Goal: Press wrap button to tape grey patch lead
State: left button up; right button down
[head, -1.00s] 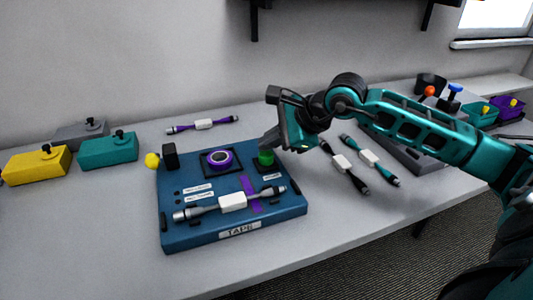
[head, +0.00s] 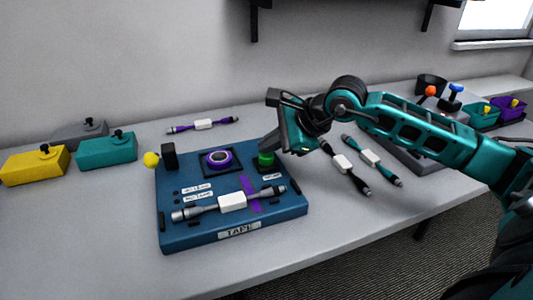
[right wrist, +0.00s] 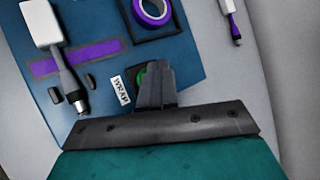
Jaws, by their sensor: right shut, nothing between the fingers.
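The blue tape station (head: 200,234) sits on the table with its TAPE label facing front. The grey patch lead (head: 232,202), with a white label block, lies across the station over a strip of purple tape (head: 257,207). The green wrap button (head: 265,160) is at the station's back right; in the right wrist view the button (right wrist: 140,78) is partly hidden behind my fingers. My right gripper (head: 266,146) is shut and empty, its tips right at the button. I cannot tell whether they touch it. My left gripper is not in view.
A purple tape roll (head: 218,158) and a black post (head: 169,155) stand on the station. Yellow (head: 35,167), teal (head: 105,153) and grey boxes are at left. A purple lead (head: 203,125) lies behind; two more leads (head: 370,157) lie under my right arm.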

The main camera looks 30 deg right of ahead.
aim_at(270, 157)
jog(key=shift+f, duration=0.2)
jog(key=shift+r, duration=0.1)
jog(key=shift+r+p, duration=0.4)
jog(key=shift+r, duration=0.6)
jog(key=shift+r, duration=0.1)
notch_tip(270, 157, up, 6)
jog(key=p, duration=0.3)
jog(key=shift+p, duration=0.35)
jog(key=shift+s, duration=0.1)
dwell(0.4)
